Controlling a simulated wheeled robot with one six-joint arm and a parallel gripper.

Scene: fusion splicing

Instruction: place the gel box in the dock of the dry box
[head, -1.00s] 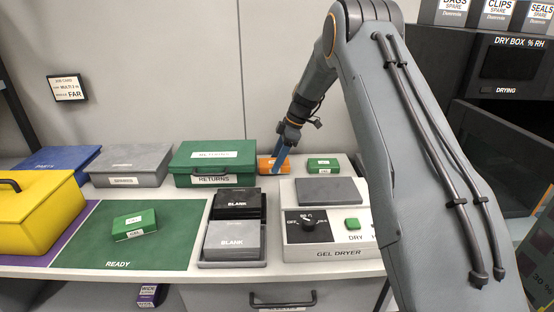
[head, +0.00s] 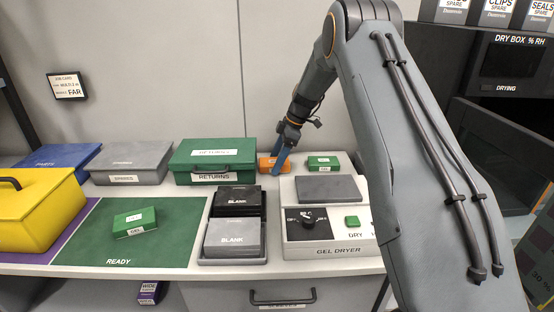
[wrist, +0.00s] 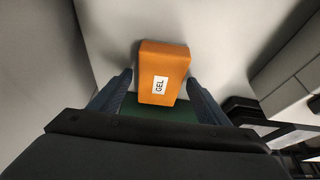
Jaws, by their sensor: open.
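The orange gel box (head: 266,164) stands at the back of the bench, between the green returns box and a small green box. In the wrist view the orange box (wrist: 164,72) with its GEL label lies between and just beyond the two blue fingers. My gripper (head: 281,161) is open at the gel box; in the wrist view its fingers (wrist: 160,98) are spread either side with gaps.
The gel dryer (head: 335,250) stands in front of my gripper. A green RETURNS box (head: 212,152) is left of it, and a small green box (head: 323,163) is to its right. Blank boxes (head: 232,238) sit in a grey tray. A small green box (head: 135,222) lies on the READY mat (head: 90,250).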

